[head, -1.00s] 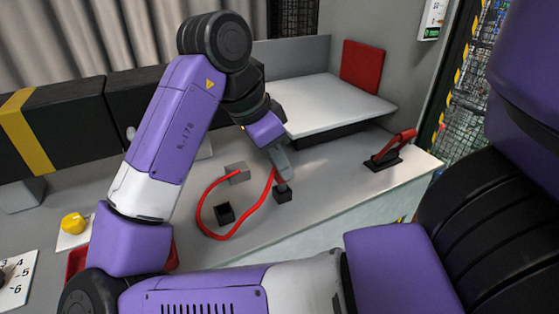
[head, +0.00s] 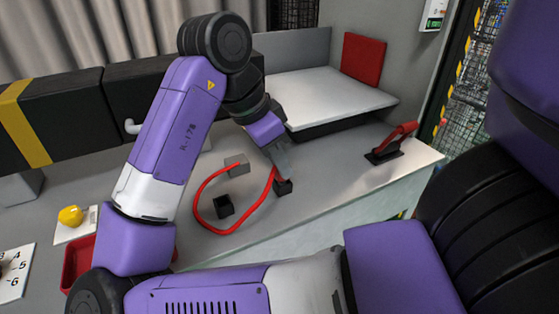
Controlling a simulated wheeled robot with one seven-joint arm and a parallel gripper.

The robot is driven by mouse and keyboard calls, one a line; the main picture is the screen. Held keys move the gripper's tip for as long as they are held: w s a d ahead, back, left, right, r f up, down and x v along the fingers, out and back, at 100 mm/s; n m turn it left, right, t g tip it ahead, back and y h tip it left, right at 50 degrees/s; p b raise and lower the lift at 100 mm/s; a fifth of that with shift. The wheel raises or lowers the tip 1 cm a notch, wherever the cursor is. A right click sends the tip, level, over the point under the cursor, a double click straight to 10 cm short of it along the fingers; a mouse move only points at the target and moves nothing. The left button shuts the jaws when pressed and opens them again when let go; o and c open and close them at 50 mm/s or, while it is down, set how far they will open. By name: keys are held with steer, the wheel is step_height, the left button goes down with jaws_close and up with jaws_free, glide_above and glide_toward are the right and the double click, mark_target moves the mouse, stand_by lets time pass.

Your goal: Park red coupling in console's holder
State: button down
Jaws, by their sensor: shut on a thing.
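My gripper (head: 281,176) is shut on the end of the red hose, where the red coupling is. The coupling is mostly hidden by the fingers and too small to make out. The fingertips are right at the top of a small black block (head: 284,188) on the grey console top (head: 320,190). I cannot tell whether the coupling is inside this block or just above it. The red hose (head: 198,209) loops left from my gripper to a grey block (head: 236,163). A second black block (head: 224,206) with an open top stands inside the loop.
A red-handled lever (head: 396,143) on a black base stands to the right. A raised white surface (head: 330,98) with a red panel (head: 362,62) lies behind. A yellow button (head: 70,215) and a red tray (head: 78,264) are at left. The console's front right is clear.

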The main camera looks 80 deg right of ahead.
steer(key=shift+f, duration=0.1)
steer(key=c, duration=1.2)
jaws_free()
steer(key=v, duration=0.7)
steer(key=shift+r, duration=0.3)
steer(key=shift+w+a, duration=0.1)
